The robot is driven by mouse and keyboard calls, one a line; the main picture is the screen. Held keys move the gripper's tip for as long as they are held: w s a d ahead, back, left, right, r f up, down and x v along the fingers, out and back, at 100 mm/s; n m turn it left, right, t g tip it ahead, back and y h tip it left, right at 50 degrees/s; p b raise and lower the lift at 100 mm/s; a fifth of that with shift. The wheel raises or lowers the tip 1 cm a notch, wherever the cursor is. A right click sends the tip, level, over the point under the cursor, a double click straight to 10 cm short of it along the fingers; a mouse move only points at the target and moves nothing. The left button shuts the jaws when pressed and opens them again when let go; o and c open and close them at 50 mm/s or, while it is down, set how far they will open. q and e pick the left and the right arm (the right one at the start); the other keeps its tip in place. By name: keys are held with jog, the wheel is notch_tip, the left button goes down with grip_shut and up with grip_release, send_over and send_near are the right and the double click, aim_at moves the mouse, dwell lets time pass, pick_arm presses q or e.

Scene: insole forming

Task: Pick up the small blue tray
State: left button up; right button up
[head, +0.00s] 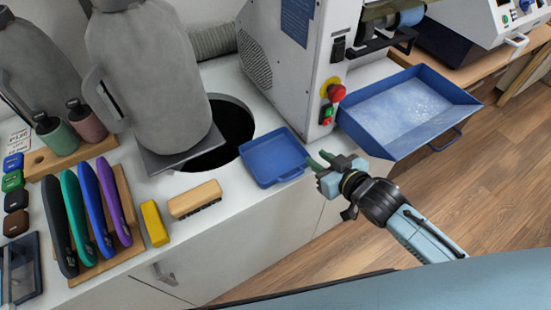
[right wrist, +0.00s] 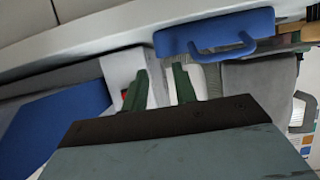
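The small blue tray (head: 273,157) sits flat on the white counter near its front edge, with a handle on its near right side. In the right wrist view the tray (right wrist: 213,30) shows at the top, its handle facing the gripper. My right gripper (head: 320,160) is just right of the tray, its green fingers pointing toward it. In the right wrist view the fingers of this gripper (right wrist: 161,88) are spread apart with nothing between them. The tray appears apart from the fingers. My left gripper is not in view.
A larger blue tray (head: 408,108) with whitish contents sits right of the small one, below the machine (head: 300,60). A wooden brush (head: 195,199) and yellow block (head: 154,223) lie near the counter's front.

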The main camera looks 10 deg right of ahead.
aim_at(306, 151)
jog(key=shift+x, duration=3.05)
jog(key=shift+r, duration=0.1)
grip_shut()
